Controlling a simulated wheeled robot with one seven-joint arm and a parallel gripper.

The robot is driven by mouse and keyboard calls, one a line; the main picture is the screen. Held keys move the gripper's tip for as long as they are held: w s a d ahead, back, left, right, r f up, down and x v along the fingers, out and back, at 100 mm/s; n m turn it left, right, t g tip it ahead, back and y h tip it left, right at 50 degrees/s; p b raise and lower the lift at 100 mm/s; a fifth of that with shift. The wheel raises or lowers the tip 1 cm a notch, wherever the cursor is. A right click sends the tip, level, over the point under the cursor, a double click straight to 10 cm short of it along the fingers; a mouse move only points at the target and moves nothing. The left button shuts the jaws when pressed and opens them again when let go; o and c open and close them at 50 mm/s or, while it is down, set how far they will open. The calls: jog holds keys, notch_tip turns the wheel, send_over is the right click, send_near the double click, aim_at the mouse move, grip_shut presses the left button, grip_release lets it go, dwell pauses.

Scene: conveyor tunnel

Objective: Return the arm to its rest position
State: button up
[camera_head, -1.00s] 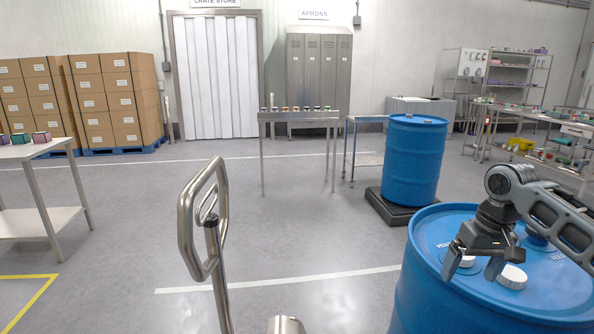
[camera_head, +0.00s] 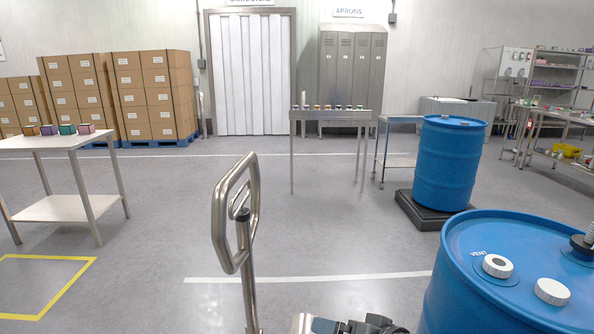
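My arm is folded low at the bottom edge of the head view, where only a small piece of it shows. The dark parts there look like my gripper (camera_head: 372,326), cut off by the frame edge, and its fingers cannot be made out. I cannot tell whether it is open or shut. It is left of the near blue drum (camera_head: 455,290) and appears apart from it. The drum's top carries a white ring-shaped cap (camera_head: 497,266) marked VENT, a plain white cap (camera_head: 552,291) and a dark upright fitting (camera_head: 583,245).
A steel handle (camera_head: 222,228) rises just left of my arm. A second blue drum (camera_head: 448,165) stands on a dark platform (camera_head: 420,212). Steel tables (camera_head: 62,208) stand at left and at the back (camera_head: 335,115). Open floor (camera_head: 330,235) lies between.

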jog(key=s+d+f+m+t+h, duration=0.1)
jog(key=s+f+m+t+h, duration=0.1)
jog(key=s, duration=1.1)
jog(key=s+d+f+m+t+h, duration=0.1)
jog(key=s+m+t+h, duration=0.15)
jog(key=s, duration=0.95)
jog(key=s+d+r+n+h, duration=0.1)
jog(key=s+d+r+n, duration=0.1)
jog(key=s, duration=0.4)
jog(key=s+d+r+n+t, duration=0.1)
jog(key=s+d+r+n, duration=0.1)
jog(key=s+d+r, duration=0.3)
jog(key=s+d+r+n+h, duration=0.1)
jog(key=s+d+r+n, duration=0.1)
jog(key=s, duration=0.6)
notch_tip(320, 180, up, 2)
jog(key=shift+s+d+r+h, duration=0.25)
jog(key=shift+d+h, duration=0.1)
jog(key=shift+d, duration=0.5)
jog(key=shift+t, duration=0.25)
